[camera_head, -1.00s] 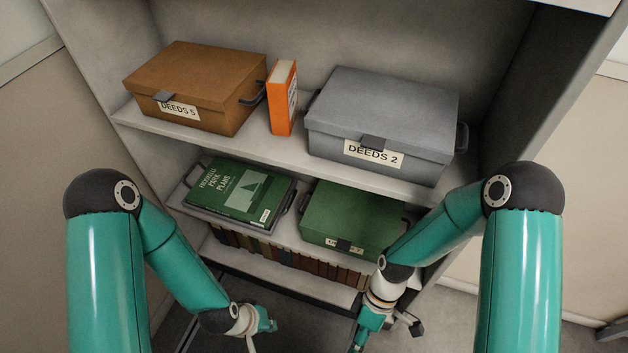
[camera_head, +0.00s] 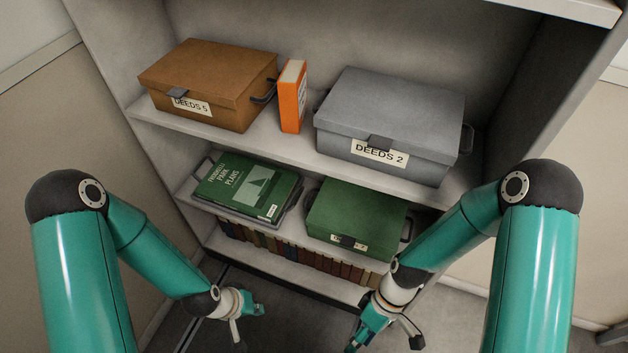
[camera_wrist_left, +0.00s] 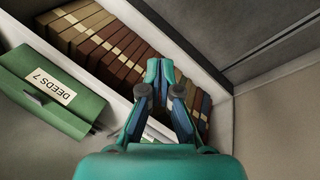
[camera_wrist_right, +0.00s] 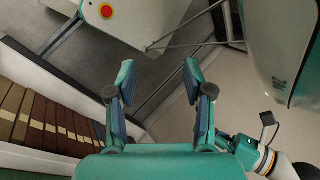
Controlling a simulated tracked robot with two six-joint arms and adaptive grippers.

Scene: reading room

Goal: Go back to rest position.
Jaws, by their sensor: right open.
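My left gripper (camera_head: 258,309) is low in front of the bookcase in the head view. In the left wrist view its fingers (camera_wrist_left: 160,68) meet at the tips with nothing held between them. My right gripper (camera_head: 352,348) is at the bottom edge of the head view, its tips hard to make out. In the right wrist view its fingers (camera_wrist_right: 158,75) are spread apart and empty, above the floor. Both arms are bent, elbows out to the sides, and touch nothing that I can see.
The bookcase holds a brown DEEDS 5 box (camera_head: 205,90), an orange book (camera_head: 292,97) and a grey DEEDS 2 box (camera_head: 392,115). Below are a green book (camera_head: 247,185), a green DEEDS 7 box (camera_wrist_left: 50,92) and a row of books (camera_head: 300,250). Floor shows in front.

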